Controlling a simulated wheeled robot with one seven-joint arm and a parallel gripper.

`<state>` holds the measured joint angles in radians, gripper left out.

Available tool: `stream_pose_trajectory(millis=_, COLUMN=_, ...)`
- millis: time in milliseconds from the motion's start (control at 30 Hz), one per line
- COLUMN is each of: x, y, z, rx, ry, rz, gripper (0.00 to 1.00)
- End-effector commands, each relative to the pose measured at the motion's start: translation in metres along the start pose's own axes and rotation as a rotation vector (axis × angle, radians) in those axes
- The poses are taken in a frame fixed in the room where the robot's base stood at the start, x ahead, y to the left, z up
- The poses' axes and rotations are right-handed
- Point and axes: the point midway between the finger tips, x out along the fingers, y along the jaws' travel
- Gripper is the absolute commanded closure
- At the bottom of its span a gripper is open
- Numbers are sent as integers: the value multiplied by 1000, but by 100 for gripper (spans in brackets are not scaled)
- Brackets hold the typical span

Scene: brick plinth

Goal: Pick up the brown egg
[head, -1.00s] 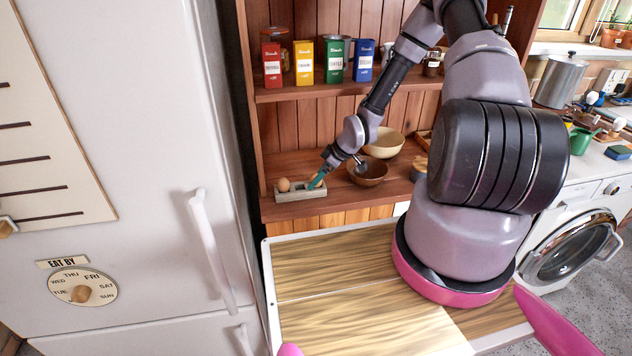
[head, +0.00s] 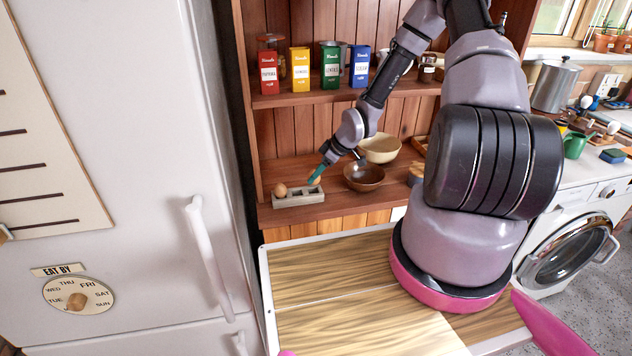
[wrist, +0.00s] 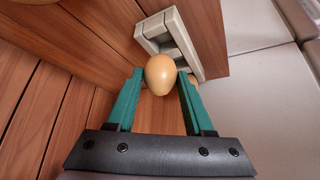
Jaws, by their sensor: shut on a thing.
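A tan-brown egg (wrist: 160,74) sits between the green fingers of my gripper (wrist: 158,92) in the wrist view. The fingers are shut on it. In the head view my gripper (head: 316,175) is at the right end of the grey brick plinth (head: 300,200), and the held egg (head: 315,182) shows just below the fingers. A second brown egg (head: 280,189) rests on the plinth's left end. The plinth (wrist: 172,24) shows behind the held egg in the wrist view. Whether the held egg is fully clear of the plinth is hard to tell.
A brown bowl (head: 364,177) stands right of the plinth, with a cream bowl (head: 380,148) behind it. A shelf above holds several coloured cartons (head: 330,66). The white fridge (head: 130,150) is close on the left. The wooden worktop (head: 340,285) in front is clear.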

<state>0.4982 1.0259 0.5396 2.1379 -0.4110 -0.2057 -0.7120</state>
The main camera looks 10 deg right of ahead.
Motion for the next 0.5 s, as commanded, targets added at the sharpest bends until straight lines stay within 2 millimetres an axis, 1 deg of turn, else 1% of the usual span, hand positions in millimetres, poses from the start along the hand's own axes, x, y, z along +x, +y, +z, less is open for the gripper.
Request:
stream_pose_trajectory(millis=33, x=-12, y=2, z=-7, rx=-1, ry=2, rz=6, gripper=66)
stream_pose_trajectory(millis=333, x=-73, y=2, z=-45, rx=-1, ry=1, rz=6, gripper=66)
stream_pose_trajectory(millis=400, x=-76, y=11, z=-30, rx=9, ry=0, rz=3, gripper=66)
stream_pose_trajectory(millis=500, x=-85, y=22, z=-16, rx=8, ry=1, rz=4, gripper=66)
